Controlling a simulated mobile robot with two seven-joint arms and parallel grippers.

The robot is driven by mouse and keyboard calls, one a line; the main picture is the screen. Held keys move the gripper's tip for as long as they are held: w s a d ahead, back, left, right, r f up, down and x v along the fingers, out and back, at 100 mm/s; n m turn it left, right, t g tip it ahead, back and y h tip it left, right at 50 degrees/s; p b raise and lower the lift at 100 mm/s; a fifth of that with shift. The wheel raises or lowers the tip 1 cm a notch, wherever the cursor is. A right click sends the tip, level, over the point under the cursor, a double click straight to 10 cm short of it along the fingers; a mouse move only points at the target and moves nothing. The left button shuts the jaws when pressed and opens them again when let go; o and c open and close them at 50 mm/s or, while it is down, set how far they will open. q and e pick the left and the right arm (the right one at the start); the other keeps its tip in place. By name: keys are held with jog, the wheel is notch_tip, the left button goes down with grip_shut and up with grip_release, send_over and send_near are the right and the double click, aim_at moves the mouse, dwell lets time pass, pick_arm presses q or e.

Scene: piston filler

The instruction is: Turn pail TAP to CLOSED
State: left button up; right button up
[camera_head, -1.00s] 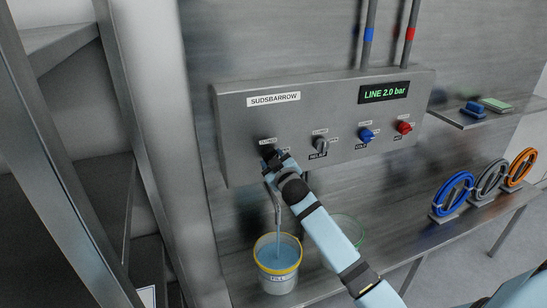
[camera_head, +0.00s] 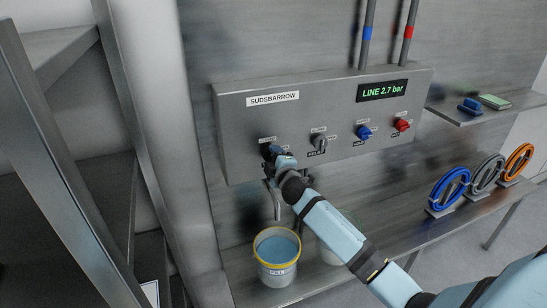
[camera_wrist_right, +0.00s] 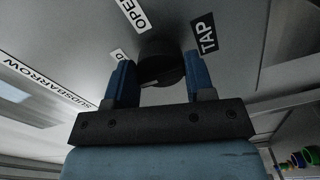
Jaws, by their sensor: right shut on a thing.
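The grey SUDSBARROW panel (camera_head: 325,115) carries the tap knob at its lower left. The pail (camera_head: 277,257), with a yellow rim and blue liquid inside, stands under the spout (camera_head: 277,205). No stream falls from the spout. My left gripper is not in view.
Right of the tap are a grey relief knob (camera_head: 319,142), a blue knob (camera_head: 364,132) and a red knob (camera_head: 402,125). The display (camera_head: 382,91) reads LINE 2.7 bar.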

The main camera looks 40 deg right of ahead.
dwell(0.4)
jog(key=o, duration=0.9)
jog(key=b+v, duration=0.2)
jog(key=v, duration=1.1)
jog(key=shift+s+a+r+b, duration=0.1)
jog(key=shift+s+a+b, duration=0.1)
jog(key=shift+s+b, duration=0.15)
